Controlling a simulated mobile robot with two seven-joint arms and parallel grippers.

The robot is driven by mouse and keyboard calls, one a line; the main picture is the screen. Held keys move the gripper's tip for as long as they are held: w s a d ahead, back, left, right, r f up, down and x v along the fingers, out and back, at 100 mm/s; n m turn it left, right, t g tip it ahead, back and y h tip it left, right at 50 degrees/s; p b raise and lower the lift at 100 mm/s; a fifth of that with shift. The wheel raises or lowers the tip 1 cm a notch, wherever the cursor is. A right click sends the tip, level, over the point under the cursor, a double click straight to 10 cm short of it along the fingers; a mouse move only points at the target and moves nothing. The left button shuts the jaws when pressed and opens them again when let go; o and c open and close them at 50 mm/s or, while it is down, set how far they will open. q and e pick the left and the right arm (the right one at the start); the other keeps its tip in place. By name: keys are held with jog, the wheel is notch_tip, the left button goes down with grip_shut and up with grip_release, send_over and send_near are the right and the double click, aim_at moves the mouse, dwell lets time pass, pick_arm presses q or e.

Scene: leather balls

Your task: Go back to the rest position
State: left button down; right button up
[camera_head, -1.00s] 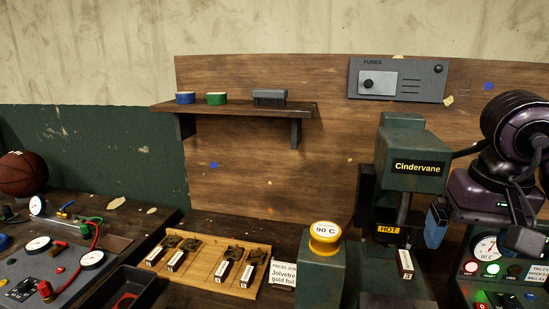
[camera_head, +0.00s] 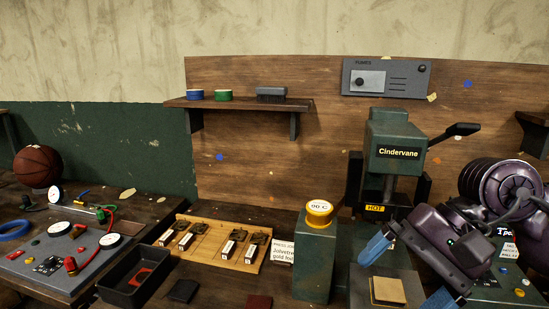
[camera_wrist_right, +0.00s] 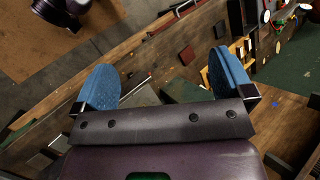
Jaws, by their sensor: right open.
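My right gripper (camera_head: 408,273) is open, with its two blue fingers spread and nothing between them. It is in front of and below the green Cindervane press (camera_head: 396,150), at the lower right of the head view. In the right wrist view the blue fingers of the right gripper (camera_wrist_right: 165,78) stand wide apart over the bench edge. The left gripper does not show in the head view.
The press lever (camera_head: 455,131) sticks out to the right. A green post with a yellow 90 C dial (camera_head: 319,208) stands left of the gripper. A wooden tray (camera_head: 195,258), a black bin (camera_head: 120,292) and a gauge board (camera_head: 45,268) lie further left. A shelf (camera_head: 240,103) hangs behind.

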jog(key=a+r+m+t+y, duration=0.2)
jog(key=r+m+t+y, duration=0.1)
jog(key=m+y, duration=0.45)
jog(key=a+r+m+t+y, duration=0.3)
jog(key=m+y, duration=0.4)
jog(key=m, duration=0.2)
jog(key=w+d+f+n+t+h, duration=0.3)
jog(key=d+f+n+t+h, duration=0.5)
jog(key=n+h, duration=0.65)
jog(key=w+d+f+n+t+h, duration=0.2)
jog(key=d+f+n+t+h, duration=0.45)
jog(key=n, duration=1.25)
jog(key=s+d+f+m+g+h, duration=0.25)
jog(key=s+f+m+g, duration=0.95)
jog(key=s+f+g, duration=0.65)
pick_arm(q)
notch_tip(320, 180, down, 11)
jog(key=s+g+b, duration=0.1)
jog(key=b, duration=0.9)
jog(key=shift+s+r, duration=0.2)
pick_arm(e)
jog(key=w+f+t, duration=0.3)
jog(key=f+t, duration=0.2)
jog(key=f, duration=0.7)
jog(key=w+a+f+n+t+y, duration=0.1)
jog(key=w+f+t, duration=0.2)
jog(key=f, duration=0.9)
jog(key=shift+w+f+t, duration=0.15)
jog(key=shift+w+t, duration=0.05)
jog(key=shift+t, duration=0.9)
